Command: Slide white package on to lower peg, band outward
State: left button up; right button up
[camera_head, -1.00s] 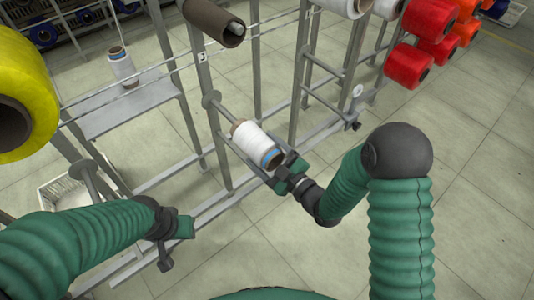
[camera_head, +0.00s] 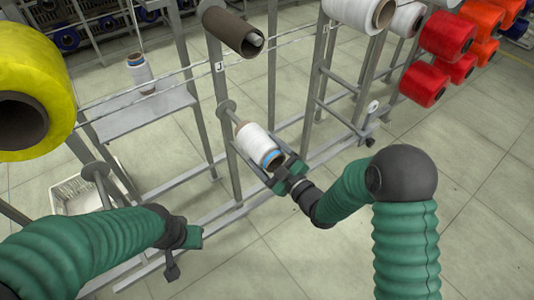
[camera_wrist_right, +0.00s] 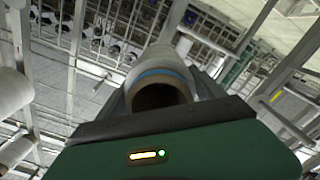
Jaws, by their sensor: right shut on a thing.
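The white package (camera_head: 254,141) is a white yarn tube with a blue band at its near end, facing away from the frame. The band also shows in the wrist view (camera_wrist_right: 157,73), around the brown open core. My right gripper (camera_head: 267,161) is shut on the package near its banded end. The lower peg (camera_head: 231,112) sticks out from the post, in line with the package's far end. I cannot tell how far the peg is inside the core. My left gripper (camera_head: 186,252) is apart from the package, at lower left, with its fingers spread and empty.
A brown tube (camera_head: 233,32) sits on the peg above. A large yellow package (camera_head: 32,95) is at the left. A small white package stands on the grey shelf (camera_head: 136,116). Red packages (camera_head: 445,36) hang at the right. The floor at lower right is clear.

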jog(key=shift+w, duration=0.1)
jog(key=shift+b+x, duration=0.85)
jog(key=shift+x, duration=2.1)
jog(key=shift+a, duration=0.1)
jog(key=shift+b+x, duration=0.6)
jog(key=shift+x, duration=1)
jog(key=shift+f+b, duration=0.45)
jog(key=o, duration=1.6)
